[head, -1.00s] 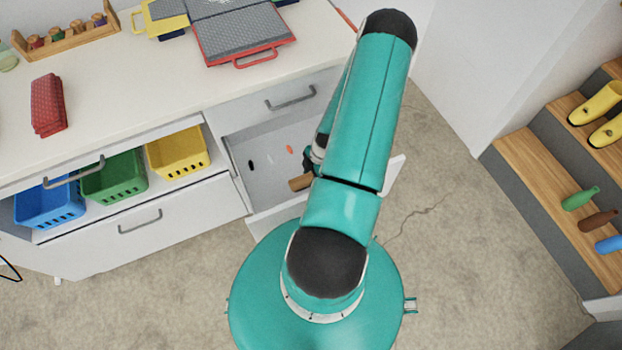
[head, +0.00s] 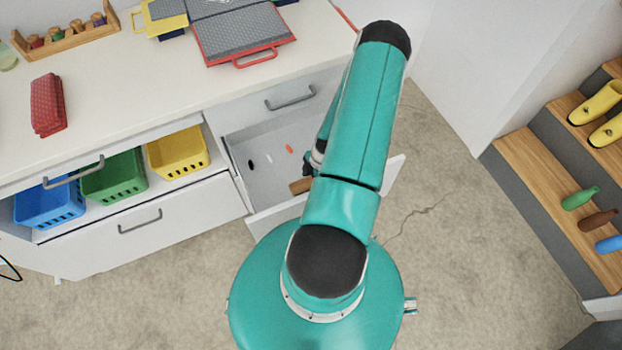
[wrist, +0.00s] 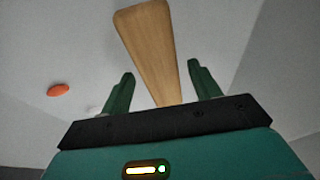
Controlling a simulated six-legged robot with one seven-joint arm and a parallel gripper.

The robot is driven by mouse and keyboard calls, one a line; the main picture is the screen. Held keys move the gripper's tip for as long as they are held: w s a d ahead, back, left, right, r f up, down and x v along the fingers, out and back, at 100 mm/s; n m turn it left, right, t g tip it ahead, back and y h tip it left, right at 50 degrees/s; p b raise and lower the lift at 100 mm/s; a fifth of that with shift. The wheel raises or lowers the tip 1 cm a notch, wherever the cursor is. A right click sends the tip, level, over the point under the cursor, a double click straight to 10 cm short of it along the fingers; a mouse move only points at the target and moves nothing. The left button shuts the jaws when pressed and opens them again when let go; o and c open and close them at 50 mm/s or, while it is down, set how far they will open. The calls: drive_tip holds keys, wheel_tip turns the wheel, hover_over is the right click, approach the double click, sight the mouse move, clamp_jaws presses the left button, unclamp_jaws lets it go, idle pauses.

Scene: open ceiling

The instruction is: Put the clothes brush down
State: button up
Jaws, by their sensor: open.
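The clothes brush (wrist: 150,45) shows in the wrist view as a long wooden piece lying between and beyond my fingertips, with a gap on each side. My gripper (wrist: 160,85) is open around it, and neither finger appears to touch it. In the head view a brown end of the brush (head: 299,186) shows inside the open drawer (head: 264,196), near its front. My arm hides the rest of the brush and most of the gripper there. The brush's bristles are not visible.
Small items lie in the drawer: a black one (head: 250,163) and an orange one (head: 289,149). Blue (head: 50,205), green (head: 116,178) and yellow (head: 178,153) baskets stand on a shelf to the left. Wooden steps (head: 540,180) with bottles and yellow shoes are at right.

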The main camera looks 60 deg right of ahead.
drive_tip(key=v, duration=1.2)
drive_tip(key=shift+r, duration=0.25)
